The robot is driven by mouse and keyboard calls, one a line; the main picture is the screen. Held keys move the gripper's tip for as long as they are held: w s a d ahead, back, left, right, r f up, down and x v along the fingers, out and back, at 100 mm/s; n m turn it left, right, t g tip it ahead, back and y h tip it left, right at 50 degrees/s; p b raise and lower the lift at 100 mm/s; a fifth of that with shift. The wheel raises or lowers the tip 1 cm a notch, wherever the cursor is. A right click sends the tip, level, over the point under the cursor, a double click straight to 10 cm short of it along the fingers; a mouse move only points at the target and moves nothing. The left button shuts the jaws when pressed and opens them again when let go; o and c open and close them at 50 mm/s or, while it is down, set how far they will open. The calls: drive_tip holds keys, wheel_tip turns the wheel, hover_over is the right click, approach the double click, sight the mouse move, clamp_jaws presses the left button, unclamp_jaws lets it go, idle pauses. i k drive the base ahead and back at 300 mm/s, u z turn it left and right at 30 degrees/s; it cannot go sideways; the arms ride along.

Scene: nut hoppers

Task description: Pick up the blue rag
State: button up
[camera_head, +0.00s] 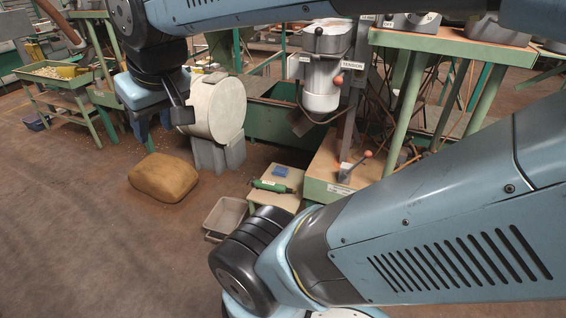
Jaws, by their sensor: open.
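The blue rag (280,171) is a small, flat blue patch. It lies on the pale top of a low stand (283,200), near its back edge, just behind a green cylinder-shaped object (272,186). My gripper (165,118) is at the upper left, pointing down, open, with nothing seen between its fingers. It is well to the left of the rag and apart from it. One dark finger shows against a pale round drum; the other finger is hard to make out.
The pale drum (218,108) stands on grey blocks beside my gripper. A brown sack (163,177) lies on the floor below. A grey tray (225,217) sits left of the stand. A machine with a lever (345,178) rises to its right.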

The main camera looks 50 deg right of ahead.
sight(281, 172)
drive_tip(key=z, duration=0.3)
drive_tip(key=i, duration=0.7)
drive_tip(key=z, duration=0.5)
drive_tip(key=k, duration=0.85)
drive_tip(key=z, duration=0.2)
drive_tip(key=i, duration=0.85)
